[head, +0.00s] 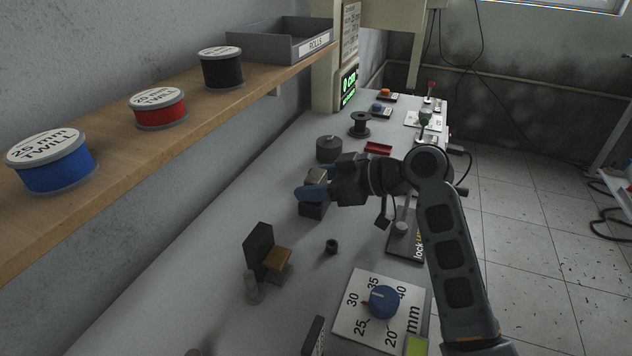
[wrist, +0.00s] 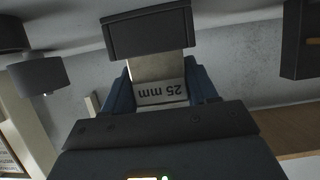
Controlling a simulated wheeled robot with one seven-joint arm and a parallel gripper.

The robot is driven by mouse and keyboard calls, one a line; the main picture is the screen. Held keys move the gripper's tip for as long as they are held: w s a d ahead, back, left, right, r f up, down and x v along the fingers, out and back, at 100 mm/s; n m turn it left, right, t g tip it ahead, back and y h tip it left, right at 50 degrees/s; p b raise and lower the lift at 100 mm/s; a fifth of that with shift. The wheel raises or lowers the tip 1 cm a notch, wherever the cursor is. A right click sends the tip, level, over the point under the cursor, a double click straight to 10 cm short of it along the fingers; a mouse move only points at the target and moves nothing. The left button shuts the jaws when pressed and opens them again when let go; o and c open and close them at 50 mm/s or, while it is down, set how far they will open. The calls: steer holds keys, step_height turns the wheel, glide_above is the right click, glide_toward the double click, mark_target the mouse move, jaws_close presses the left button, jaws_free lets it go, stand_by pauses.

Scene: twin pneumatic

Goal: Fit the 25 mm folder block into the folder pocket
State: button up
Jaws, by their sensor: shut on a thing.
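My gripper (head: 316,189), with blue fingers, is over the grey table in the middle of the head view. It is shut on the 25 mm folder block (head: 318,174), a pale metallic block. In the wrist view the block (wrist: 160,90) shows its "25 mm" label upside down between the blue fingers (wrist: 162,100). A dark box-like piece (head: 312,211), perhaps the folder pocket, is just below the gripper in the head view. A dark piece (wrist: 147,32) is at the block's far end in the wrist view. I cannot tell whether the block is inside it.
A dark upright stand with a brown ledge (head: 277,259) is nearer on the table. A dial plate with a blue knob (head: 384,302) and a lever plate (head: 402,240) lie to the right. A dark round drum (head: 329,149) stands behind the gripper. A shelf with spools (head: 158,108) runs along the left.

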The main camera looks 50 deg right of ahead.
steer(key=o, duration=1.2)
steer(key=shift+r, duration=0.2)
steer(key=v, duration=1.2)
